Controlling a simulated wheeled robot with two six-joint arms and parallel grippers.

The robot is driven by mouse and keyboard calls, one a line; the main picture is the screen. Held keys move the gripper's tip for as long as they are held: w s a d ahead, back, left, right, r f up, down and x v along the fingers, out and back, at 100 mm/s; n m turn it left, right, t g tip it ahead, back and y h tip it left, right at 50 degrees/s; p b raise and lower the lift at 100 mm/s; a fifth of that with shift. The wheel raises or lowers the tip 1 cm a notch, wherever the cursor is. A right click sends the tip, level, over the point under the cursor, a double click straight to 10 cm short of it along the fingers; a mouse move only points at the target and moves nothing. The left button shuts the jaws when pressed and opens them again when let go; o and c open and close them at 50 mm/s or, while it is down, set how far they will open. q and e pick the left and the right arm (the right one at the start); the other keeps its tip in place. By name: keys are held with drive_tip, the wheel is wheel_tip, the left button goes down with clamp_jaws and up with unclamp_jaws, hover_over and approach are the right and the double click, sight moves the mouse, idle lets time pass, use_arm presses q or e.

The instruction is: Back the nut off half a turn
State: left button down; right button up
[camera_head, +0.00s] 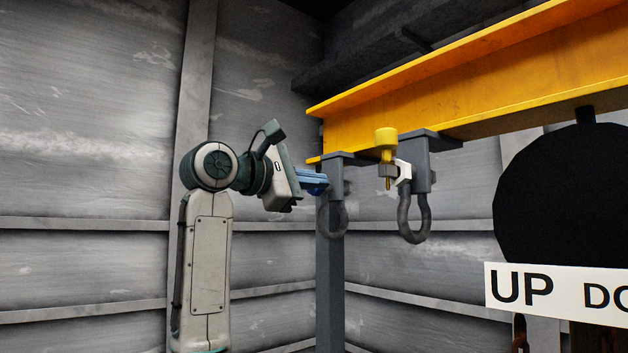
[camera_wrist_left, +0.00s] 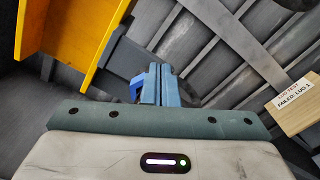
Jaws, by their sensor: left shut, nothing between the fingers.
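My left gripper (camera_head: 322,182) has blue fingers, shut and empty. It is to the left of the nut and apart from it, by the left-hand lug (camera_head: 338,160); I cannot tell whether it touches that lug. Its closed fingers also show in the left wrist view (camera_wrist_left: 162,84), where I cannot make out the nut. My right gripper is not in view.
The yellow beam (camera_head: 440,85) runs overhead, with shackles (camera_head: 414,222) hanging from its lugs. A grey post (camera_head: 329,270) stands below the left end. A black disc (camera_head: 560,205) and an "UP" sign (camera_head: 520,287) are at right. A board (camera_wrist_left: 300,103) reads "LUG TEST FAILED: LUG 1".

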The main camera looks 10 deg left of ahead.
use_arm(q)
drive_tip(key=shift+w+d, duration=0.1)
drive_tip(key=shift+w, duration=0.1)
drive_tip(key=shift+w+a, duration=0.15)
drive_tip(key=shift+a, duration=0.05)
idle(0.9)
drive_tip(key=shift+a+r, duration=0.1)
drive_tip(key=shift+r, duration=0.3)
drive_tip(key=shift+w+a+r+p, duration=0.4)
drive_tip(key=shift+r+p, duration=0.1)
drive_tip(key=shift+r, duration=0.2)
idle(0.4)
drive_tip(key=shift+r, duration=0.25)
